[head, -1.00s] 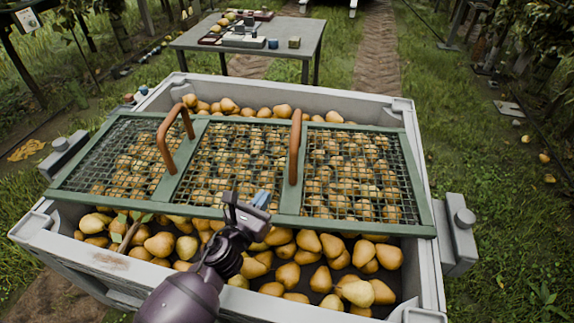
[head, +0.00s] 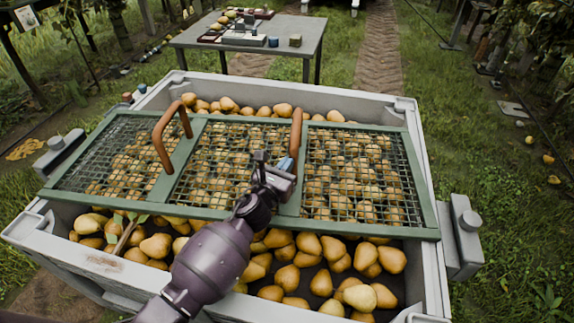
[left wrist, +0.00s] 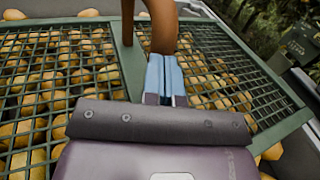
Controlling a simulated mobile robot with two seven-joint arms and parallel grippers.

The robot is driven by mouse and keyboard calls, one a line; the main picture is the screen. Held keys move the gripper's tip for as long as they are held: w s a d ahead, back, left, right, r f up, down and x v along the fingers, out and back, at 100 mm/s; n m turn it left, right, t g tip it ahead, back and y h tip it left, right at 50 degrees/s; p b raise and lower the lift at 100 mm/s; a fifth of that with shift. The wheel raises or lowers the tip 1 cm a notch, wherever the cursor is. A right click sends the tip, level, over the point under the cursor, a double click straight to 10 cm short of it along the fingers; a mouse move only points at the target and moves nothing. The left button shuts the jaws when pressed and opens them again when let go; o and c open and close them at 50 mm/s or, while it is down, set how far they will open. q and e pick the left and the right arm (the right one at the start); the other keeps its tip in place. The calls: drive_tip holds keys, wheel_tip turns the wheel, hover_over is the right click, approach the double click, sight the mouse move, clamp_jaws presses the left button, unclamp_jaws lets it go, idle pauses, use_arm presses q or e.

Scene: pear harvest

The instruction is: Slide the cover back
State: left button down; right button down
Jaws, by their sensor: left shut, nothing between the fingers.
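The cover (head: 240,218) is a green frame with wire mesh panels, lying across the large grey crate (head: 105,263) full of pears. Two brown arched handles stand on it, a left handle (head: 160,145) and a right handle (head: 296,140). My left gripper (head: 287,166) is over the cover, close to the right handle. In the left wrist view its blue fingertips (left wrist: 165,75) are together, at the base of the brown handle (left wrist: 158,25). I cannot tell whether they touch it. My right gripper is not in view.
Pears (head: 290,278) lie uncovered along the crate's near side, with a leafy twig (head: 125,230) at the left. A grey table (head: 290,38) with several items stands behind. Grey fittings (head: 463,235) jut from the crate's sides. Grass surrounds it.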

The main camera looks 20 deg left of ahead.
use_arm(q)
drive_tip(key=shift+w, duration=0.1)
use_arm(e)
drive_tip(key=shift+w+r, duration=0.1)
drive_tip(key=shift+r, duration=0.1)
use_arm(q)
drive_tip(key=w, duration=0.2)
drive_tip(key=w+b, duration=0.1)
drive_tip(key=w, duration=0.1)
drive_tip(key=shift+d+f, duration=0.15)
drive_tip(key=shift+d, duration=0.25)
drive_tip(key=w, duration=0.3)
drive_tip(key=w+d+b, duration=0.1)
drive_tip(key=w, duration=0.1)
drive_tip(key=shift+w, duration=0.15)
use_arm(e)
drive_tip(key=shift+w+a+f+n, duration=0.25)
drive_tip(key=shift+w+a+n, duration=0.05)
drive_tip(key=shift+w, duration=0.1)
use_arm(q)
drive_tip(key=shift+a, duration=0.1)
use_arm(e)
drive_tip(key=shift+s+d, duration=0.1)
